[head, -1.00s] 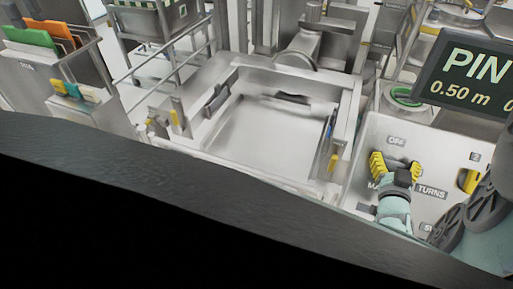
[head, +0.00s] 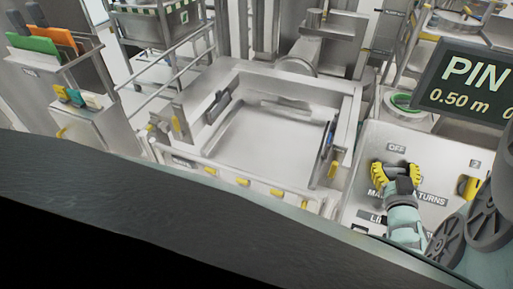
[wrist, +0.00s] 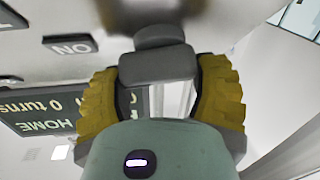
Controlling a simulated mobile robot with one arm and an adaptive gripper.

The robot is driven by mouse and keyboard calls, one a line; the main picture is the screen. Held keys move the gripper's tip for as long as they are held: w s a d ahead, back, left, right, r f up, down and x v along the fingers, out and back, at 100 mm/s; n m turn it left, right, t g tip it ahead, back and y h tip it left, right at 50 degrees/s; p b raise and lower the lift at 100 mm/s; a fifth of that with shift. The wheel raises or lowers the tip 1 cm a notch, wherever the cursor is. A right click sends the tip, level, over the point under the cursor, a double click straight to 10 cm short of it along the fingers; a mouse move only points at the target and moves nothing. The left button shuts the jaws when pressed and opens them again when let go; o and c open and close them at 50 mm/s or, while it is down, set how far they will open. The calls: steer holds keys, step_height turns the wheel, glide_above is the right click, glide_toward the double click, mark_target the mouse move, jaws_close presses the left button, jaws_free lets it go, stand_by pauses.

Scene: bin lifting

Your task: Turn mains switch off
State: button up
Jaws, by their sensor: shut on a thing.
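My gripper (head: 397,173), with yellow ridged fingers, is at the control panel (head: 360,208), just below the OFF label (head: 396,148). In the wrist view its two yellow fingers (wrist: 160,100) stand left and right of a gap with grey parts in it. It is shut on what appears to be the mains switch handle. The handle is mostly hidden by the fingers and wrist, so I cannot tell its position. An ON label (wrist: 70,46) shows upside down at the upper left of the wrist view.
A dark display (head: 465,85) reading PIN and 0.50 m stands at the right. A yellow part (head: 468,187) sits on the panel right of my gripper. A large steel basin (head: 262,135) lies to the left. An upside-down HOME display (wrist: 45,115) shows in the wrist view.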

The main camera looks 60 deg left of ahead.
steer(key=n+g, duration=0.1)
steer(key=n, duration=0.1)
steer(key=n+g+y, duration=0.1)
steer(key=n, duration=0.1)
steer(key=n+g, duration=0.1)
steer(key=n, duration=0.1)
steer(key=shift+s+a+g+y, duration=0.15)
steer(key=shift+a+g+y, duration=0.1)
steer(key=shift+g+y, duration=0.15)
steer(key=n+g, duration=0.3)
steer(key=n, duration=0.1)
steer(key=shift+s+a+f+n+b, duration=0.1)
steer(key=shift+n+b, duration=0.3)
steer(key=n+g+b, duration=0.1)
steer(key=n, duration=0.1)
steer(key=n+g+b, duration=0.1)
steer(key=n+g, duration=0.1)
steer(key=shift+s+f+n+h, duration=0.1)
steer(key=shift+f+n+h, duration=0.1)
steer(key=shift+n+h, duration=0.15)
steer(key=shift+s+n+g+h+b, duration=0.1)
steer(key=shift+n+g+h+b, duration=0.65)
steer(key=shift+n, duration=0.5)
steer(key=o, duration=1.2)
steer(key=shift+r, duration=0.1)
steer(key=v, duration=1.2)
